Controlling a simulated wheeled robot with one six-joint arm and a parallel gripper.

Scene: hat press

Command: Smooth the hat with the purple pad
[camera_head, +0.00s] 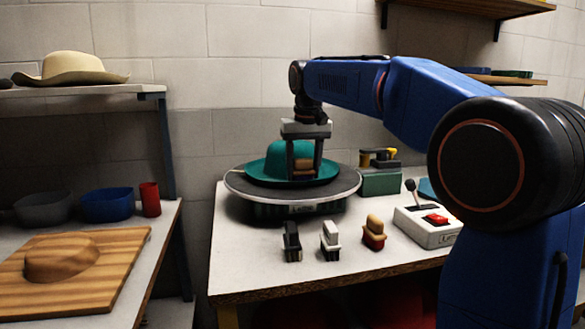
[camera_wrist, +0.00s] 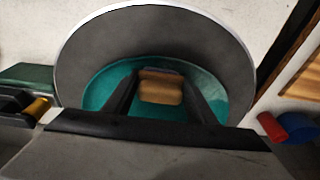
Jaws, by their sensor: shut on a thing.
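A teal hat (camera_head: 274,163) lies on a round dark press plate (camera_head: 245,188) on the table; it also shows in the wrist view (camera_wrist: 100,88). My gripper (camera_head: 304,174) is over the right part of the hat, fingers pointing down. In the wrist view, my gripper (camera_wrist: 163,92) is shut on a tan wooden-handled pad (camera_wrist: 160,88). A thin bluish-grey edge shows at its far side; its underside is hidden, so I cannot clearly see purple. I cannot tell if the pad touches the hat. A paler patch (camera_wrist: 205,85) shows on the hat's right side.
A black-topped block (camera_head: 291,241), a white-topped one (camera_head: 330,240) and a red one with a tan handle (camera_head: 374,232) stand before the press. A control box (camera_head: 430,232) with lever and red button is right. A green box (camera_head: 380,183) stands behind. A side bench (camera_head: 165,215) is left.

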